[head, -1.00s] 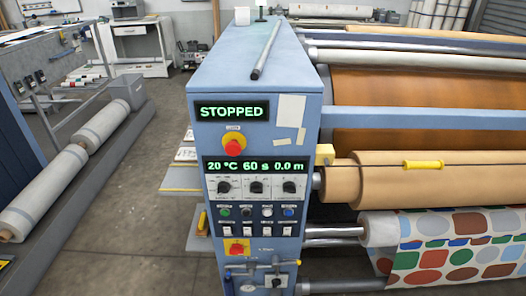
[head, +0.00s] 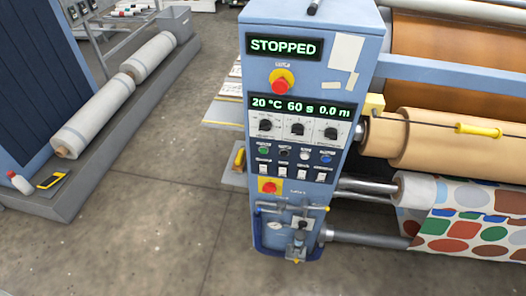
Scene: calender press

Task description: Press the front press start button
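The front of the blue press cabinet (head: 350,60) faces me in the head view. Its display (head: 284,47) reads STOPPED, and a second display (head: 300,108) reads 20 °C, 60 s, 0.0 m. Below three black knobs is a row of small buttons: a green button (head: 264,150) at the left, then a black one (head: 284,152), a white one (head: 304,154) and a blue one (head: 325,158). Their labels are too small to read. Neither of my grippers is in view.
Red emergency buttons sit above (head: 280,83) and below (head: 269,187) the controls. Pipes and a gauge stick out low on the cabinet. Rollers with brown material and patterned fabric (head: 470,232) extend right. Wrapped rolls (head: 95,118) lie at left. The floor (head: 150,220) before the cabinet is clear.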

